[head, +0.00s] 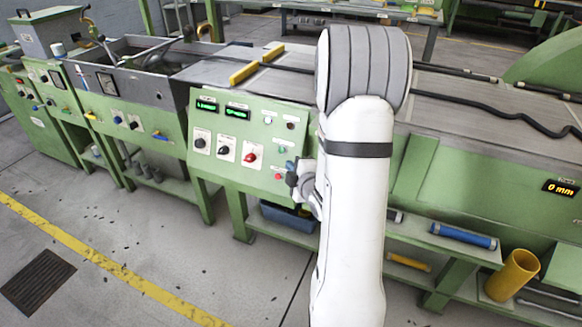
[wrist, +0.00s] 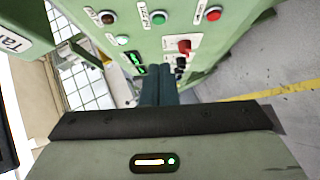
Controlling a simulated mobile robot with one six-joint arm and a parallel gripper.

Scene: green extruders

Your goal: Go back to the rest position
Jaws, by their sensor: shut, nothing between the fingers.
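My gripper (wrist: 158,75) shows in the wrist view with its two dark fingers together and nothing between them. It points at the green control panel (wrist: 228,40). In the head view my gripper (head: 292,180) is mostly hidden behind my white arm, at the right edge of the green control panel (head: 225,172). I cannot tell whether it touches the panel. The panel carries a red knob (head: 250,157), which also shows in the wrist view (wrist: 184,45), black knobs (head: 198,143), small buttons and two lit green displays (head: 237,112).
The green machine bench fills the middle. A metal trough (head: 140,62) is at left. Grey floor (head: 120,215) with a yellow line is open at front left.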

